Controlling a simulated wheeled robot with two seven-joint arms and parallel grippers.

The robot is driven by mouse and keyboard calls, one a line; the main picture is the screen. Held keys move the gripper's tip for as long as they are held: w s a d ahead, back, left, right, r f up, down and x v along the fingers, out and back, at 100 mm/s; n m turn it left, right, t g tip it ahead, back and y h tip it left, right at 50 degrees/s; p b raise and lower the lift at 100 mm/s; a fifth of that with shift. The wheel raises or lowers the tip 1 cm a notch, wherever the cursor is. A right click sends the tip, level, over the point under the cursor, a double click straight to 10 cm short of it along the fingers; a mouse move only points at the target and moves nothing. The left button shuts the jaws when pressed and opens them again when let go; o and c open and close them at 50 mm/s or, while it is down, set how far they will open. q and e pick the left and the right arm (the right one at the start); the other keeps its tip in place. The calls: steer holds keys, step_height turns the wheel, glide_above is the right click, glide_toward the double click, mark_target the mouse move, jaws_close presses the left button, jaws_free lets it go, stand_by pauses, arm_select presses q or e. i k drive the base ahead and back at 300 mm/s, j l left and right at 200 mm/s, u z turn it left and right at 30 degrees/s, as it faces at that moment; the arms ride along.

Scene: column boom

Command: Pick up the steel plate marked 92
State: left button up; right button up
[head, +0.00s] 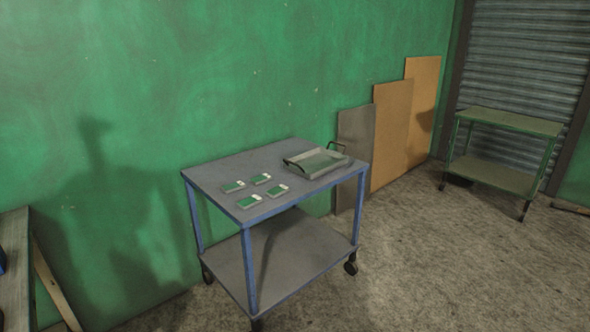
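Several small flat plates lie on the top of a blue-legged cart, at its front left. They look green with a pale patch at one end. One is at the left (234,187), one at the back (261,179), one at the right (277,190) and one at the front (249,202). Any numbers on them are too small to read, so I cannot tell which is marked 92. Neither of my grippers is in view.
The cart (222,174) has a lower shelf and casters. A shallow tray (301,171) with handles sits at its right. Boards (390,135) lean on the green wall. A second cart (512,121) stands by the shutter. Floor at the front right is clear.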

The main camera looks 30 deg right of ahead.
mark_target(256, 181)
steer(key=i+l+z, duration=0.2)
steer(key=i+l, duration=0.15)
steer(key=i, duration=0.15)
steer(key=i+l+z, duration=0.25)
steer(key=i, duration=0.25)
steer(key=i+l+z, duration=0.2)
steer(key=i, duration=0.3)
